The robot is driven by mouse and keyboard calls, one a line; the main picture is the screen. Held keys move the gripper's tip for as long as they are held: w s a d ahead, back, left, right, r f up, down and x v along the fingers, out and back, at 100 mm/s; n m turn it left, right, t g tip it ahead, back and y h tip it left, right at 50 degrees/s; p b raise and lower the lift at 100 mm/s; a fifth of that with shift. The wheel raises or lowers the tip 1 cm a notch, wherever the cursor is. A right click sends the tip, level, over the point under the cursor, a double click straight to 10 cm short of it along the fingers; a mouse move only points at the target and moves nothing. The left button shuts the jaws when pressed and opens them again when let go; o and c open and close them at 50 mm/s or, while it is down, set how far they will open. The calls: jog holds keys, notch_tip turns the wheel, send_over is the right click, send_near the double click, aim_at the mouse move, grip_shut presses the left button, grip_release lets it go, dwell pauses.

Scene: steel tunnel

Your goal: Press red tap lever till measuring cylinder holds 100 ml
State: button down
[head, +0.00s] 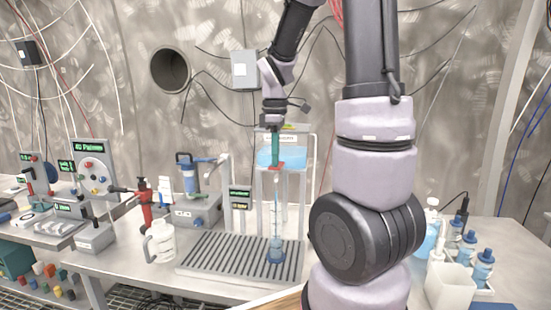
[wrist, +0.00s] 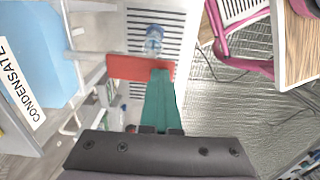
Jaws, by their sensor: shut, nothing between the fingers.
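My gripper (head: 275,160) has green fingers and points straight down, shut and empty. Its tips are at the red tap lever (head: 267,166), touching it or just above; I cannot tell which. In the wrist view the fingertips (wrist: 161,73) overlap the right part of the red lever (wrist: 125,67). The clear measuring cylinder (head: 276,240) stands upright under the tap on the slatted drip tray (head: 215,257). Its lower part looks blue, but its level is too small to read. Its top shows in the wrist view (wrist: 153,40). The condensate tank (head: 268,157) holds blue liquid behind the fingers.
A small green-text display (head: 240,195) stands left of the tap. Blue-capped bottles (head: 466,250) and a white container (head: 449,287) are at the right. My arm hides the bench's right middle.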

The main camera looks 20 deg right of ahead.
jog(key=shift+r, duration=0.25)
notch_tip(320, 180, up, 11)
dwell(0.7)
jog(key=shift+w, duration=0.1)
dwell(2.4)
jog(key=shift+w+d+r+g+y, duration=0.25)
jog(key=shift+w+d+r+g, duration=0.2)
jog(key=shift+w, duration=0.2)
jog(key=shift+w+d+r+g+y, duration=0.35)
jog(key=shift+w+d+r, duration=0.1)
jog(key=shift+w, duration=0.25)
jog(key=shift+w+d+r+g+y, duration=0.2)
jog(key=shift+w+d+r+g, duration=0.25)
jog(key=shift+w, duration=0.2)
